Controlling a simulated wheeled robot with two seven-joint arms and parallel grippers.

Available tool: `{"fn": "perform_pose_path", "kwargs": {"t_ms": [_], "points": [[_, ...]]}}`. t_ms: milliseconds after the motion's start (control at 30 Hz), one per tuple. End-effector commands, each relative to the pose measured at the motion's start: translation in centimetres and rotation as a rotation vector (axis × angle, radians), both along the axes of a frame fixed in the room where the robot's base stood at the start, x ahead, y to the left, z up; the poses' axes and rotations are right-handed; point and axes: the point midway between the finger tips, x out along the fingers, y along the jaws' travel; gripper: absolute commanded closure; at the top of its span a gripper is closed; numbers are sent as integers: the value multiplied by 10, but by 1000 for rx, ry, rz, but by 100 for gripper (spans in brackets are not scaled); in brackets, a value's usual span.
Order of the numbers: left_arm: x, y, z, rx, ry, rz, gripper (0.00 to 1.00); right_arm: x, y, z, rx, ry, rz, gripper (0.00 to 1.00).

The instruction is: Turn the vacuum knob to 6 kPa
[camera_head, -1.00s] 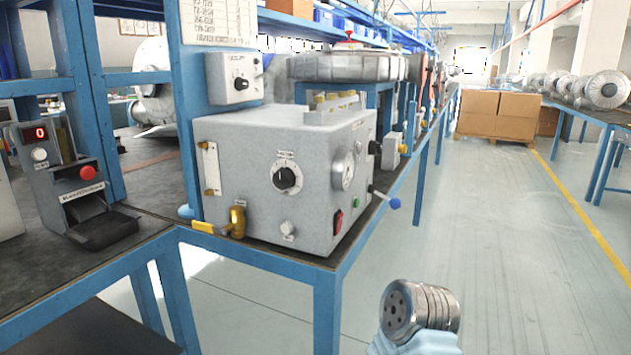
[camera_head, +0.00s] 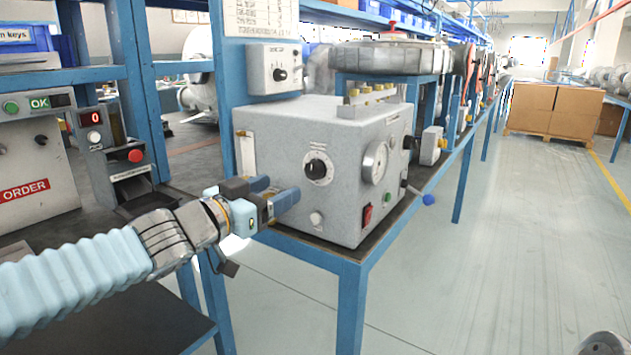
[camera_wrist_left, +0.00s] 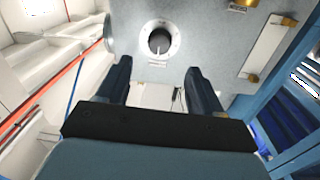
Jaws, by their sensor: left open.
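A black knob (camera_head: 317,168) with a pale pointer mark sits on a white dial on the front of a grey box (camera_head: 350,215); the lettering is too small to read. A round gauge (camera_head: 376,162) is on the box's right side; its reading is not legible. My left gripper (camera_head: 284,191) is open and empty, in front of the box's front face, left of and a little below the knob. In the left wrist view the knob (camera_wrist_left: 160,40) shows ahead of the open fingers, between their lines and apart from them.
A smaller grey box with another knob (camera_head: 280,75) is mounted above. A counter unit (camera_head: 128,160) showing 0 stands at left.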

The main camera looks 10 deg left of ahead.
Motion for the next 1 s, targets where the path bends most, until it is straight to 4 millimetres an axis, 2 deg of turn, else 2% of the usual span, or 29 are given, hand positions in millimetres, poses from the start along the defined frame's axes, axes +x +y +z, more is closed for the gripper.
{"fn": "perform_pose_path", "kwargs": {"t_ms": [33,200,400,567,833,1000], "points": [[12,-6,-6,1,3,-2,34,1,-2,-8,-2,-2,-3,100],[48,-21,-3,1,1,-2,34,2,-5,-16,-7,-3,-9,100],[78,-34,-1,0,1,-2,34,3,-7,-19,-10,-5,-12,100],[88,-38,-1,0,1,-1,34,3,-7,-20,-11,-5,-13,100],[89,-39,-1,-1,1,-1,34,3,-7,-19,-11,-5,-13,100],[89,-39,-1,-1,1,-1,58,3,-7,-19,-11,-5,-12,100]]}}
